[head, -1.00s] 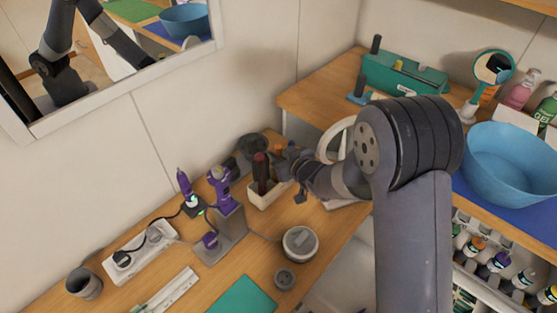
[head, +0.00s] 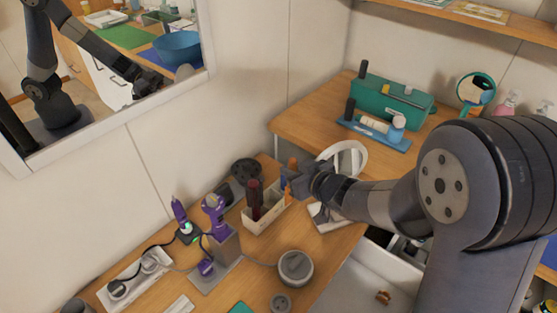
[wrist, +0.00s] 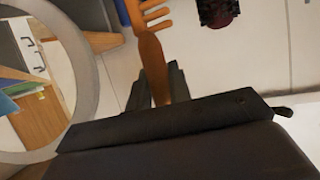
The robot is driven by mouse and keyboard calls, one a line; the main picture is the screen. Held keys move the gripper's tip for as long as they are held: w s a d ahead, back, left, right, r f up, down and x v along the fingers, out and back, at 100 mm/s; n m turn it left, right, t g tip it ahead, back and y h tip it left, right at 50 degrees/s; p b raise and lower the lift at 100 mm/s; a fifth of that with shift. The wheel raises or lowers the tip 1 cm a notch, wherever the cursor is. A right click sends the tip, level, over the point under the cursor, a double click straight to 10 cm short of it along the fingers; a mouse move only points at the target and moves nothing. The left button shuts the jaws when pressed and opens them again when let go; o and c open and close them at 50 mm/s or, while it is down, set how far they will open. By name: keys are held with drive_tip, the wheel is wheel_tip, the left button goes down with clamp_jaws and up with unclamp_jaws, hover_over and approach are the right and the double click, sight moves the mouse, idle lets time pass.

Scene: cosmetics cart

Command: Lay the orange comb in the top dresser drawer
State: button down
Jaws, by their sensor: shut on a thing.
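The orange comb (head: 292,163) is upright in my gripper (head: 288,182), at the right end of the white holder (head: 262,226). In the wrist view, the comb (wrist: 150,45) has its teeth at the top and its handle between the dark fingers of my gripper (wrist: 161,88). I cannot tell whether the comb's lower end is clear of the holder. An open white drawer (head: 350,283), below the wooden top, shows at the bottom right with a small brown item in it. My arm hides part of it.
A dark red brush (head: 255,198) stands in the holder. A round white mirror (head: 350,152) is just right of my gripper. A teal box (head: 390,98) sits behind.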

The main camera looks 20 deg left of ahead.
drive_tip(key=s+d+f+b, duration=0.1)
drive_tip(key=s+d+f, duration=0.1)
drive_tip(key=d, duration=0.6)
drive_tip(key=s+d+f+b, duration=0.2)
drive_tip(key=s+d+f, duration=0.1)
drive_tip(key=d, duration=0.5)
drive_tip(key=s+d+f+b, duration=0.1)
drive_tip(key=s+d+f, duration=0.2)
drive_tip(key=d+f, duration=0.2)
drive_tip(key=d, duration=0.2)
drive_tip(key=shift+d+b, duration=0.3)
drive_tip(key=shift+d, duration=0.1)
drive_tip(key=shift+s, duration=0.1)
drive_tip(key=shift+a, duration=0.1)
drive_tip(key=shift+w+a, duration=0.5)
drive_tip(key=shift+a, duration=0.15)
